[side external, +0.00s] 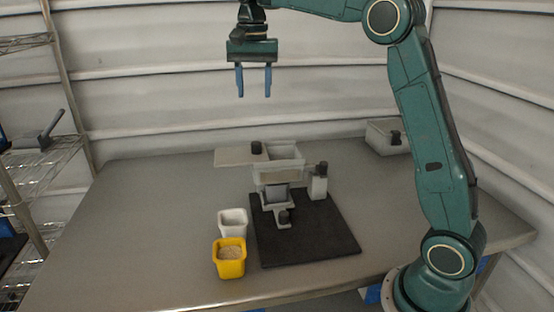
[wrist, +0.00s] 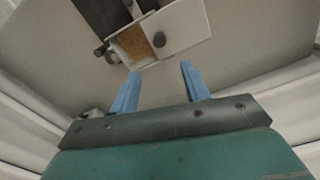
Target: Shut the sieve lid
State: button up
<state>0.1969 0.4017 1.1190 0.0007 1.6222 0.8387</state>
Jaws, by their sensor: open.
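The sieve lid (side external: 236,156) is a flat pale plate with a black knob (side external: 256,147). It sticks out to the left of the pale hopper box (side external: 288,165), leaving part of the box top open. In the wrist view the lid (wrist: 182,24) and its knob (wrist: 159,39) lie beside the opening, where brown substrate (wrist: 132,42) shows. My gripper (side external: 254,95) is open and empty, high above the lid and hopper and apart from them. Its blue fingers (wrist: 155,80) point down in the side view.
Below the hopper are a grey spout part (side external: 276,196) and a black-knobbed post (side external: 318,188) on a black mat (side external: 310,243). A white tub (side external: 232,219) and a yellow tub (side external: 230,264) of grains stand front left. A pale box (side external: 384,140) sits back right. The table's left is clear.

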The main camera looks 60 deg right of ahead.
aim_at(256, 142)
jog(key=shift+f, duration=0.1)
jog(key=shift+f, duration=6.8)
grip_shut()
